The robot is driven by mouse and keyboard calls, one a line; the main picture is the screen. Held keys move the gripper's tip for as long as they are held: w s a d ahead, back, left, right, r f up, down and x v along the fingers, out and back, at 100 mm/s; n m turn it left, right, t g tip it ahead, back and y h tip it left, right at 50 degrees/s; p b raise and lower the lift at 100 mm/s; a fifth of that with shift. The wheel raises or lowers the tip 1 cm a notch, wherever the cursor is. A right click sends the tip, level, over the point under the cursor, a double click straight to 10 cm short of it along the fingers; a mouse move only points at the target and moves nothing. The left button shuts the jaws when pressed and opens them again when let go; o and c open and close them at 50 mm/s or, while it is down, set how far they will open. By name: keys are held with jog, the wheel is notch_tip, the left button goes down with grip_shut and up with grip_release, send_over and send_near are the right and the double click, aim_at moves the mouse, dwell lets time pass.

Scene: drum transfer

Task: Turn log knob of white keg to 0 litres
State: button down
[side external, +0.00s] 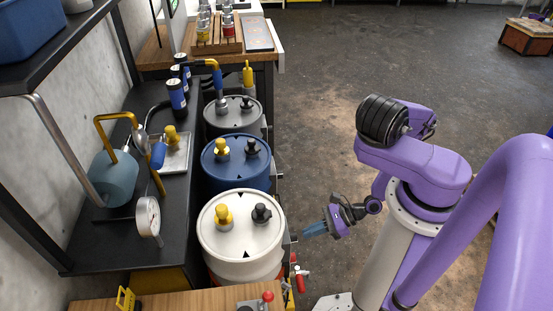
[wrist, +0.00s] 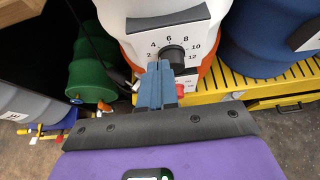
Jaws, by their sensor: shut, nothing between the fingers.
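The white keg (side external: 237,262) stands nearest in the row of drums in the side external view. Its front, with a white dial plate (wrist: 200,35), shows at the top of the wrist view. The black log knob (wrist: 173,54) sits at the plate's lower middle, with numbers from 2 to 12 around it. Where its pointer stands is too small to tell, and no 0 is visible. My gripper (wrist: 158,67) is shut and empty, its blue fingers just below and left of the knob in the picture; contact is unclear. In the side view my gripper (side external: 306,231) is right of the keg.
A blue drum (side external: 236,170) and a grey drum (side external: 232,112) stand behind the white keg. A red tap handle (wrist: 181,90) is close beside my fingers. A yellow slatted platform (wrist: 240,83) lies below the drums. A green drum (wrist: 90,72) is at left.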

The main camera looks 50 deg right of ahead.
aim_at(292, 238)
jog(key=shift+s+d, duration=1.25)
jog(key=shift+w+d+f+m+g+y, duration=0.95)
jog(key=shift+w+d+m+y, duration=0.4)
jog(key=shift+d+m, duration=0.55)
jog(key=w+a, duration=0.4)
jog(key=w, duration=0.1)
jog(key=shift+a, duration=0.35)
jog(key=shift+s+a+r, duration=0.3)
jog(key=shift+r, duration=0.05)
jog(key=shift+s+a+r, duration=0.15)
jog(key=shift+s+a, duration=0.05)
jog(key=shift+s+a+r, duration=0.1)
jog(key=shift+s+a, duration=0.2)
